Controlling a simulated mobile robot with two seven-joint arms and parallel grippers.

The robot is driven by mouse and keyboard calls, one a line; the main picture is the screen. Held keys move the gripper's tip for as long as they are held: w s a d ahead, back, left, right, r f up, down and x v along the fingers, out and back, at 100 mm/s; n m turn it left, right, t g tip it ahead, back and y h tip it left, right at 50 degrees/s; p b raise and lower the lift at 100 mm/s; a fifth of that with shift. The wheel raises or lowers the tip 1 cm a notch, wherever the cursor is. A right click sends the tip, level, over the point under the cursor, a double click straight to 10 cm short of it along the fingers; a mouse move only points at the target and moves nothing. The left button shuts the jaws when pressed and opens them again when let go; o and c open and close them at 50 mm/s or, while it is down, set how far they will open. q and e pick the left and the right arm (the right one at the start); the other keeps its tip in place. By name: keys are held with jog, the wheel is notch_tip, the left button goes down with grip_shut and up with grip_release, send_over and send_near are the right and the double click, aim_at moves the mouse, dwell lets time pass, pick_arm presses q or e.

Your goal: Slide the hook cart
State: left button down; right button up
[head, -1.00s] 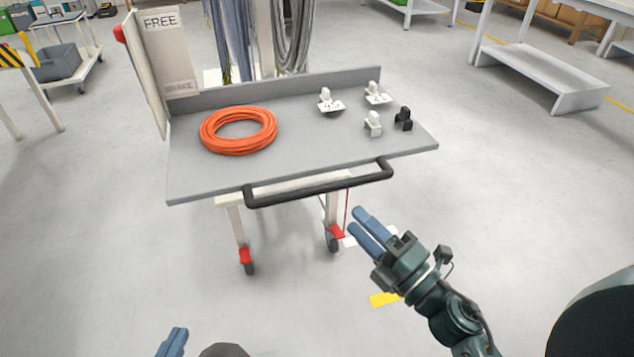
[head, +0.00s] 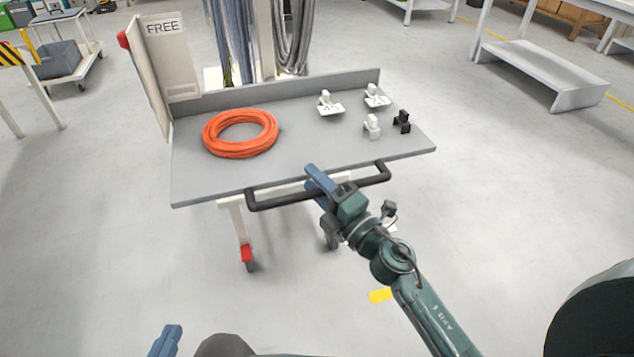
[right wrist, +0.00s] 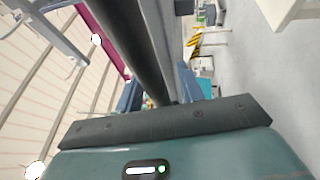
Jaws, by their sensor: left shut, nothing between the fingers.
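The cart (head: 285,150) has a grey top, pale legs and red-marked casters, and stands in front of me. Its black handle (head: 285,196) runs along the near edge and also shows as a dark bar in the right wrist view (right wrist: 135,45). My right gripper (head: 314,178) is at the right part of the handle; in the right wrist view its blue fingers (right wrist: 158,95) are apart, one on each side of the bar, with a small gap visible. My left gripper (head: 168,340) is shut and empty at the bottom edge, away from the cart.
An orange cable coil (head: 241,148) and several small white and black clips (head: 372,126) lie on the cart top. A FREE panel (head: 165,55) stands at its left, and cable hanks (head: 292,38) hang behind. A white shelf (head: 545,75) stands right.

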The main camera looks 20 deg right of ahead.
jog(key=shift+c, duration=0.5)
jog(key=c, duration=0.5)
jog(key=shift+r, duration=0.2)
grip_shut()
